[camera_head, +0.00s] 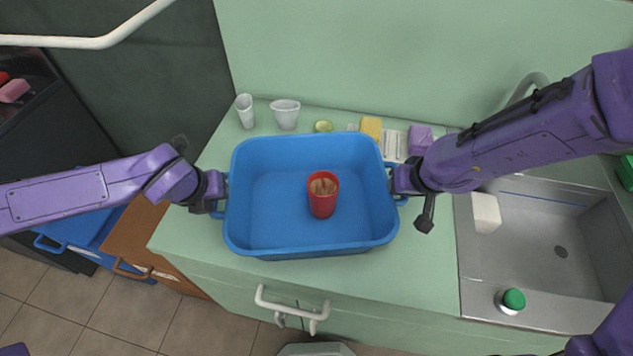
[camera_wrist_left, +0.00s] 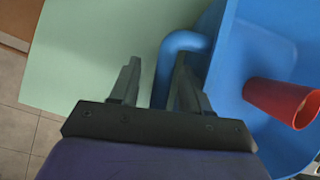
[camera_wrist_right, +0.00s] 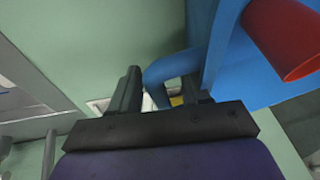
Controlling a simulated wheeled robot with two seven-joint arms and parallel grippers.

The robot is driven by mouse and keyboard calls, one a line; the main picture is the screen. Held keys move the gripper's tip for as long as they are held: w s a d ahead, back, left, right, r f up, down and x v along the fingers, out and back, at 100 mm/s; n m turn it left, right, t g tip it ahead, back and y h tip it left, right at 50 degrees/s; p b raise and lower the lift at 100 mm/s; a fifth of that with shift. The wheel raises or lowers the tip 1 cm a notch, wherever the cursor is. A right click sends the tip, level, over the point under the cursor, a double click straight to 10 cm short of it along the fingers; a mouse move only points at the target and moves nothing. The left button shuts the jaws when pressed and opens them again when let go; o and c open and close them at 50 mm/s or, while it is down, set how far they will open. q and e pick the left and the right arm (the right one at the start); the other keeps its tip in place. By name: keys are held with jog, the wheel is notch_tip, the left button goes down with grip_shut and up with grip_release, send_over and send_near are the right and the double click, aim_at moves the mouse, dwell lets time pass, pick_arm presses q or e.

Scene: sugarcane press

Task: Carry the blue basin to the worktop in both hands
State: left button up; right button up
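The blue basin (camera_head: 262,243) is level over the middle of the pale green worktop (camera_head: 425,270). I cannot tell whether it rests on it or hangs just above. A red cup (camera_head: 322,203) holding brown sticks stands inside the basin. My left gripper (camera_head: 219,192) is at the basin's left handle (camera_wrist_left: 178,42); its fingers (camera_wrist_left: 158,82) are on either side of the handle with a gap showing, so it looks open. My right gripper (camera_head: 397,181) is at the right handle (camera_wrist_right: 168,66); its fingers (camera_wrist_right: 160,88) also straddle the handle with a gap showing.
Behind the basin stand two white cups (camera_head: 285,113), a green round item (camera_head: 323,126), a yellow block (camera_head: 371,127) and a purple block (camera_head: 420,138). A sink (camera_head: 560,225) with a white block (camera_head: 486,212) lies right. Worktop in front of the basin is clear.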

pick_arm(q)
jog(key=v, duration=0.8)
pick_arm(e)
jog(key=shift+r+p, duration=0.95)
jog(key=shift+p, duration=0.05)
notch_tip(320, 180, up, 5)
jog(key=p, duration=0.4)
jog(key=shift+p, duration=0.4)
jog(key=shift+r+p, duration=0.3)
jog(key=shift+p, duration=0.05)
pick_arm(q)
jog(key=d+v, duration=0.1)
jog(key=v, duration=0.6)
jog(key=shift+s+a+r, duration=0.2)
jog(key=shift+a+r, duration=0.05)
jog(key=shift+a, duration=0.2)
